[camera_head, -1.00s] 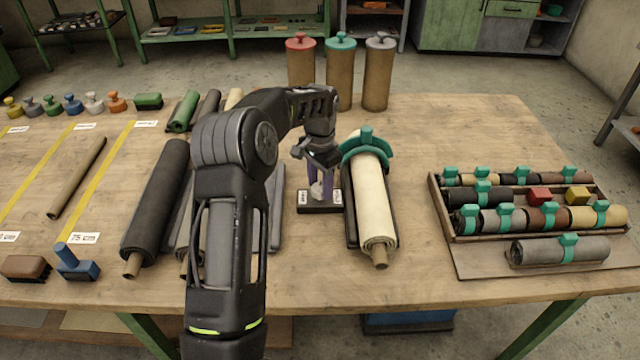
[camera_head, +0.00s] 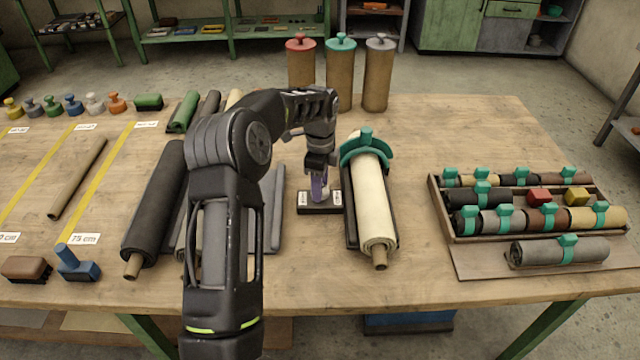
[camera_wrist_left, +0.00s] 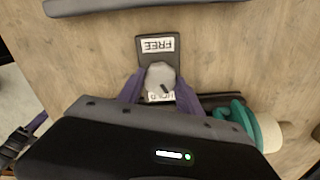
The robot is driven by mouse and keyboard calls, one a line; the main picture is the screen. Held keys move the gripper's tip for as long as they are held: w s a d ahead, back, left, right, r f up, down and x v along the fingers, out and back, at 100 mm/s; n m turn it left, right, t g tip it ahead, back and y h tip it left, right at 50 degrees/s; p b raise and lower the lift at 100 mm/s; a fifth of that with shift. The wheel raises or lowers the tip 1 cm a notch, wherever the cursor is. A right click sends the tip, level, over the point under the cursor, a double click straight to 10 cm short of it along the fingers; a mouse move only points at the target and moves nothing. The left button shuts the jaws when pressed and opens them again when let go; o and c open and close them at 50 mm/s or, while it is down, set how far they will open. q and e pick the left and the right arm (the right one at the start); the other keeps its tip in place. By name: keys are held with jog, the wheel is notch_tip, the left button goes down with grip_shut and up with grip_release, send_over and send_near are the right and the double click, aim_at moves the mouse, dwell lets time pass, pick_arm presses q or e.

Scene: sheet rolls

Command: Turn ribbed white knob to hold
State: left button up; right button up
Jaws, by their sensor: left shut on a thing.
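The ribbed white knob (camera_wrist_left: 161,77) sits on a dark base plate (camera_head: 320,209) on the table. In the left wrist view the base (camera_wrist_left: 143,57) has a FREE label (camera_wrist_left: 157,45) at its upper end and a partly hidden HOLD label (camera_wrist_left: 158,95) at its lower end. A dark mark on the knob lies on its side toward HOLD. My left gripper (camera_head: 319,192) points down at the knob; in the left wrist view its purple fingers (camera_wrist_left: 160,92) are shut on the knob's sides. The fingers mostly hide the knob in the head view. My right gripper is out of view.
A cream roll (camera_head: 371,205) under a teal clamp (camera_head: 366,146) lies close right of the base. Grey and black rolls (camera_head: 157,200) lie to the left. A rack of strapped rolls (camera_head: 436,207) stands at the right, with bare table between.

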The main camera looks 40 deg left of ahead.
pick_arm(q)
jog(key=m, duration=0.5)
jog(key=shift+r, duration=0.1)
jog(key=shift+m, duration=0.4)
jog(key=o, duration=1.4)
jog(key=shift+c, duration=0.2)
notch_tip(320, 180, up, 8)
jog(key=shift+f, duration=0.15)
